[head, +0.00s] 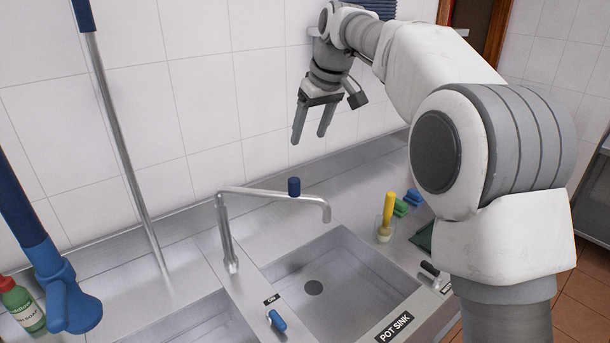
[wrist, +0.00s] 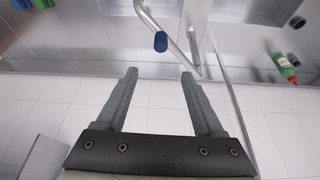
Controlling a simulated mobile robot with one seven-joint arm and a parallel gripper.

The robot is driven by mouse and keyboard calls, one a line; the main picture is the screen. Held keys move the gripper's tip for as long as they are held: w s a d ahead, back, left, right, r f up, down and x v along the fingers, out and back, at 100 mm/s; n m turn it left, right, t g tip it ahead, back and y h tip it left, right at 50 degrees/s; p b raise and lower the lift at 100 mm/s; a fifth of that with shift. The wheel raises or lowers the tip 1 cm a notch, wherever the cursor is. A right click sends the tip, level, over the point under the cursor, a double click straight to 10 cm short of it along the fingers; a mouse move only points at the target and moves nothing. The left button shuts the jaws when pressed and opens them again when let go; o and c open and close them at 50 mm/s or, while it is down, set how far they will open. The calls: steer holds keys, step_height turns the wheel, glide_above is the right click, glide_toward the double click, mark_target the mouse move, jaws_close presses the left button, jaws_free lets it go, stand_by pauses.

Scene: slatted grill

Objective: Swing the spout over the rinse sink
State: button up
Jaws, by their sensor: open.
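The steel spout (head: 260,192) rises from a post between the two basins and reaches right, over the basin labelled POT SINK (head: 340,262). A blue knob (head: 294,186) stands on the spout; it also shows in the wrist view (wrist: 161,41). A second basin (head: 190,325) at the lower left is partly cut off, and no rinse label is readable. My gripper (head: 312,139) is open and empty, above and apart from the knob, pointing down. In the wrist view my gripper (wrist: 158,72) has the knob just beyond and between its fingertips.
A blue-handled lever (head: 277,320) sits on the front rim between the basins. A tall pole (head: 125,150) and a green soap bottle (head: 22,305) are at left.

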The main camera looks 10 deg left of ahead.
mark_target(295, 180)
steer(key=p+x, duration=0.1)
steer(key=x, duration=1.6)
steer(key=shift+w+a, duration=0.1)
jaws_close()
stand_by(0.8)
